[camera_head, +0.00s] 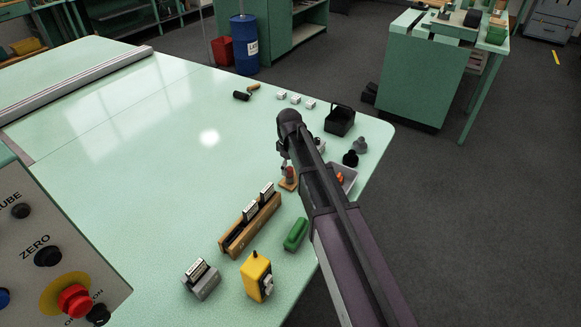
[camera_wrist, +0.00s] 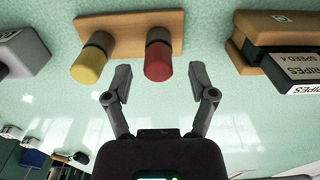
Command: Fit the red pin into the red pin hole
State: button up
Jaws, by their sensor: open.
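The red pin (camera_wrist: 158,58) has a dark collar and stands on a small wooden board (camera_wrist: 130,22) in the wrist view. A yellow pin (camera_wrist: 90,60) stands beside it on the same board. My gripper (camera_wrist: 161,84) is open and empty. Its two fingers flank the red pin, one on each side, with gaps visible. In the head view the red pin (camera_head: 290,173) shows on the board (camera_head: 288,184), just below my gripper (camera_head: 285,158). My arm hides the yellow pin there. I cannot make out a red pin hole in either view.
A grey tray (camera_head: 350,182) with an orange-red item is partly behind my arm. A wooden rack with labelled cards (camera_head: 236,237), a green object (camera_head: 296,235) and a yellow box (camera_head: 256,276) stand nearer. A black bin (camera_head: 340,121) stands behind.

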jog(key=shift+f+b, duration=0.65)
jog(key=shift+f, duration=0.4)
dwell(0.6)
grip_shut()
jog(key=shift+w, duration=0.1)
jog(key=shift+w+r+p, duration=0.1)
jog(key=shift+r+p, duration=1.25)
jog(key=shift+r+p, duration=0.9)
jog(key=shift+r, duration=0.05)
dwell(0.5)
notch_tip(320, 180, up, 17)
jog(key=p, duration=1.7)
jog(key=shift+f, duration=0.15)
